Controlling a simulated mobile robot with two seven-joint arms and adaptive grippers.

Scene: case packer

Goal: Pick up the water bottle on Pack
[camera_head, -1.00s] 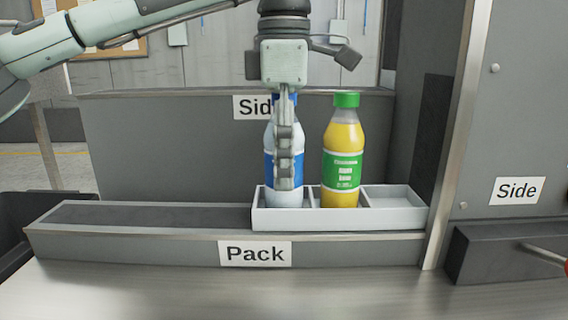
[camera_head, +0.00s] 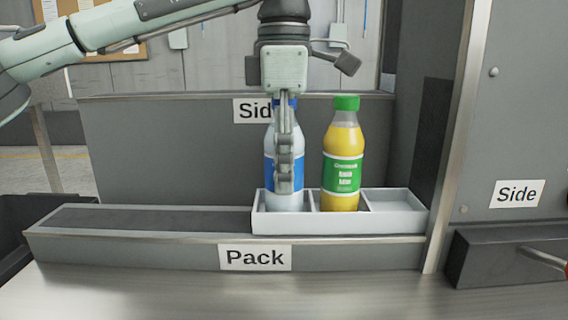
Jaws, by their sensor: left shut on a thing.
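The water bottle (camera_head: 270,172), clear with a blue label and blue cap, stands upright in the left compartment of a white three-compartment tray (camera_head: 340,224). The tray sits at the right end of the Pack (camera_head: 255,257) ledge. My left gripper (camera_head: 284,188) comes down from above and is shut on the water bottle, its finger covering the middle of the bottle. The bottle's base is hidden behind the tray's front wall. My right gripper is not in view.
A yellow juice bottle (camera_head: 343,160) with a green cap stands in the middle compartment, close to the right of my left gripper. The right compartment is empty. A grey upright post and a Side panel (camera_head: 516,193) stand to the right. The Pack ledge left of the tray is clear.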

